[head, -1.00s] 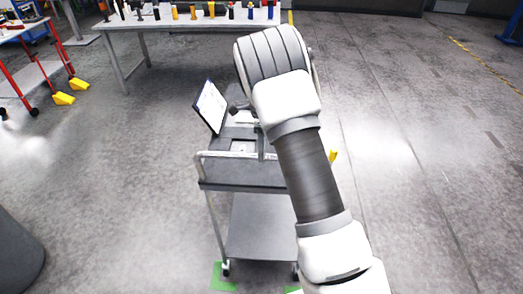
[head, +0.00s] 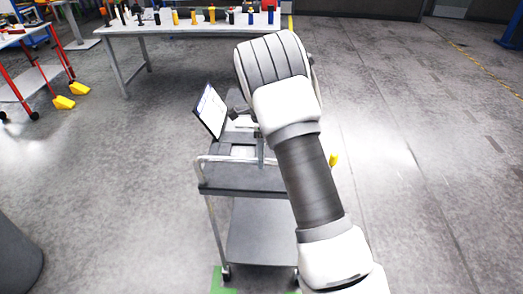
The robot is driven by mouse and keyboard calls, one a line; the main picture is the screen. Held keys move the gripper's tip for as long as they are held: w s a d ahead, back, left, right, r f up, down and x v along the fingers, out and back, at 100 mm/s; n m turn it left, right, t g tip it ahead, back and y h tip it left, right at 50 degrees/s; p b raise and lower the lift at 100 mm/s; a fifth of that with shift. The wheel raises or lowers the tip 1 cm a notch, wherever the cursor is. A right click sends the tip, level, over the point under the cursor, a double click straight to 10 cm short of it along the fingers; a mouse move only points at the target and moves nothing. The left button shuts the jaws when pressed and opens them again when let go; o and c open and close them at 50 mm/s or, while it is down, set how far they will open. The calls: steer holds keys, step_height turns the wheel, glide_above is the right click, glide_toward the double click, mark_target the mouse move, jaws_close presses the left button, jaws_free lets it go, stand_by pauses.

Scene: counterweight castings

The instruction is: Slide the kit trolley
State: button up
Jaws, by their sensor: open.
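The kit trolley (head: 241,190), a grey two-level cart with a pale rail handle (head: 200,163), stands in the middle of the head view. A tilted white board or screen with a dark edge (head: 210,110) stands at its left far side. Its lower shelf (head: 259,240) looks empty. One front caster rests by a green floor mark (head: 217,280). My white and grey arm reaches over the trolley's right side and covers much of its top. My gripper is hidden behind the arm, so I cannot tell whether it touches the trolley.
A long workbench (head: 190,28) with several coloured items stands behind the trolley. A red-framed cart (head: 25,75) with yellow floor pieces (head: 64,102) is at the far left. A dark rounded object (head: 15,255) is at lower left.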

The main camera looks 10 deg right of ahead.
steer(key=w+r, duration=0.3)
steer(key=r, duration=1.4)
steer(key=shift+w+d+b, duration=0.15)
steer(key=shift+d+b, duration=0.2)
steer(key=shift+d, duration=0.05)
steer(key=shift+r, duration=0.1)
steer(key=s+d+r+n+t, duration=0.1)
steer(key=s+r+n+t, duration=0.1)
steer(key=s+r+n, duration=0.45)
steer(key=s+d+r+n+t, duration=0.1)
steer(key=s+r+n+t, duration=0.2)
steer(key=s, duration=0.7)
steer(key=s+a+f+n+t+b, duration=0.1)
steer(key=s+f+n, duration=0.4)
steer(key=s+n, duration=0.6)
steer(key=s+t, duration=0.1)
steer(key=s, duration=0.5)
steer(key=shift+s+f+t+h, duration=0.15)
steer(key=shift+s+t+h, duration=0.15)
steer(key=shift+t, duration=0.1)
